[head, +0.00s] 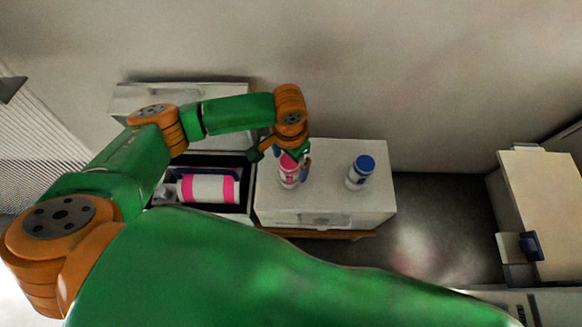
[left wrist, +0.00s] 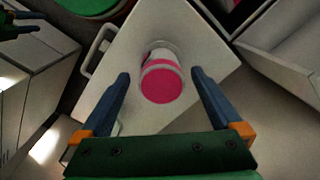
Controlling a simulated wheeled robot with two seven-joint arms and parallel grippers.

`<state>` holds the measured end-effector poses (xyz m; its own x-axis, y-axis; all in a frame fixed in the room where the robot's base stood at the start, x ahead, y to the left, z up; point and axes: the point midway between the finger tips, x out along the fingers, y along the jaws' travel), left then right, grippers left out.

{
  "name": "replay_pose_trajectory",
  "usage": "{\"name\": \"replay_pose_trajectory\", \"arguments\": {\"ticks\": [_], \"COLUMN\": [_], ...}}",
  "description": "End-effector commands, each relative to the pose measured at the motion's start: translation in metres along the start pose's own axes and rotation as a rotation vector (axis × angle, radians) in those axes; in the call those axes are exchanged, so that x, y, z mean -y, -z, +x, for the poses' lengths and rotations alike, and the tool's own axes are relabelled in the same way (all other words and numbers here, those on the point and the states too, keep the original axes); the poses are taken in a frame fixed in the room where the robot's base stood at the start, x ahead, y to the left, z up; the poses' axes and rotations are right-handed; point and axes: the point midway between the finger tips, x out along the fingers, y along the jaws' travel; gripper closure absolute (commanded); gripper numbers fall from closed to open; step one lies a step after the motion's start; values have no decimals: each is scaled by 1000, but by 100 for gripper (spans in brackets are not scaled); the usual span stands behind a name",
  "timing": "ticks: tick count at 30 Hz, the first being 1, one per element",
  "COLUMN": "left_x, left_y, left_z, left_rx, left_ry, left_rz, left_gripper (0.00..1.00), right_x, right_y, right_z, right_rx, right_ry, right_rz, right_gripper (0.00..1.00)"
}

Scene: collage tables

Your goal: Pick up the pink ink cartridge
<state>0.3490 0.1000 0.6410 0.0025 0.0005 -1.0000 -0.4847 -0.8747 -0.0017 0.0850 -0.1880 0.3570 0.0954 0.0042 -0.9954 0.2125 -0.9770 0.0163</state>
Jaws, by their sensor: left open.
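The pink ink cartridge (head: 289,172), a small pink and white bottle, stands upright on the white cabinet top. My left gripper (head: 291,154) is right above it, pointing down, and partly covers it. In the left wrist view the cartridge's pink round top (left wrist: 162,84) lies between the two blue fingers of the open left gripper (left wrist: 160,74), with gaps on both sides. I cannot tell whether the fingers reach down around it. A dark green part at the left wrist view's upper left edge may be my right gripper; its jaws are unclear.
A white bottle with a blue cap (head: 360,172) stands to the right on the same white cabinet (head: 326,204). Left of it, an open dark drawer (head: 246,166) holds a larger pink and white cylinder (head: 208,188).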

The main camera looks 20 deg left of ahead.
Motion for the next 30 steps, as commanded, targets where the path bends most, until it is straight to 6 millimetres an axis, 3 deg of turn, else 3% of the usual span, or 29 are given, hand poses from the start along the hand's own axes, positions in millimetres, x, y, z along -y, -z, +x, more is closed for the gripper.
{"name": "replay_pose_trajectory", "arguments": {"ticks": [1, 4, 11, 14, 22, 23, 30], "left_x": [2, 1, 1, 1, 1, 1, 1], "left_y": [-2, -1, -1, -1, -1, -1, -1], "left_z": [13, 27, 30, 30, 29, 29, 27], "left_rx": [2, 0, -1, -1, -1, -1, -2], "left_ry": [2, 1, 1, 1, 1, 1, 1], "left_rz": [-1, -1, 0, 0, 0, 0, 0], "left_gripper": [1, 1, 1, 22, 95, 100, 100], "right_x": [0, 1, 1, 1, 1, 0, 0], "right_y": [-1, -2, -2, -2, -1, -1, -1], "right_z": [6, 10, 8, 8, 8, 8, 8], "right_rx": [1, 2, 2, 2, 1, 1, 1], "right_ry": [1, 1, 1, 1, 1, 1, 0], "right_rz": [0, 0, 0, 0, 0, 0, 0], "right_gripper": [55, 55, 55, 55, 55, 55, 55]}}
